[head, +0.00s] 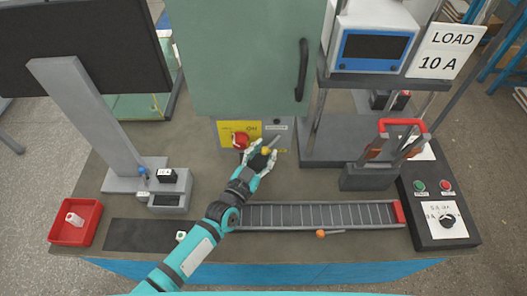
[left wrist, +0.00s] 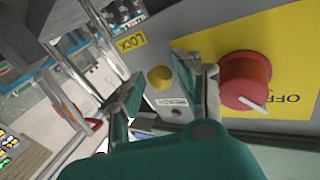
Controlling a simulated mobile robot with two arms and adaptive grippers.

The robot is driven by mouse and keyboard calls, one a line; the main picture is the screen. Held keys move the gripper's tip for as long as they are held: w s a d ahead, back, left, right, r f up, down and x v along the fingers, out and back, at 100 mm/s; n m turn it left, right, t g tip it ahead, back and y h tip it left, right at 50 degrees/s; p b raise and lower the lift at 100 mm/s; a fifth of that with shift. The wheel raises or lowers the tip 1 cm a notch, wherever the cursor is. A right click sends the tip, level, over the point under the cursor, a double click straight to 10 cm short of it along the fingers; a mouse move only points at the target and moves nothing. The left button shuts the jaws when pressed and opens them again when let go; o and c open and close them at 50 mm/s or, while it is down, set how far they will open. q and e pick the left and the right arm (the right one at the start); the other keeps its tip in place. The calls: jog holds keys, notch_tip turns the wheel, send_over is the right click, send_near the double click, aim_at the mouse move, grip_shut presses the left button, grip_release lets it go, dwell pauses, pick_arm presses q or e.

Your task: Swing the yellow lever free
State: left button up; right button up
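The yellow knob of the lever (head: 266,151) shows at the front of the green cabinet, with a grey bar slanting up right beside it. In the left wrist view the yellow knob (left wrist: 160,77) stands out from the grey panel, below a yellow LOCK label (left wrist: 131,43). My left gripper (head: 259,155) is open at the knob. In the left wrist view its fingers (left wrist: 159,84) are spread on either side of the knob, with gaps showing. The fingers hide part of the lever in the head view. My right gripper is not in view.
A red rotary knob (head: 240,141) on a yellow plate (head: 225,130) is close beside the left fingers; it also shows in the left wrist view (left wrist: 243,82). A roller track (head: 320,215), a red-handled switch (head: 402,124) and a red tray (head: 89,222) stand on the bench.

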pick_arm(q)
jog(key=c, duration=0.4)
grip_shut()
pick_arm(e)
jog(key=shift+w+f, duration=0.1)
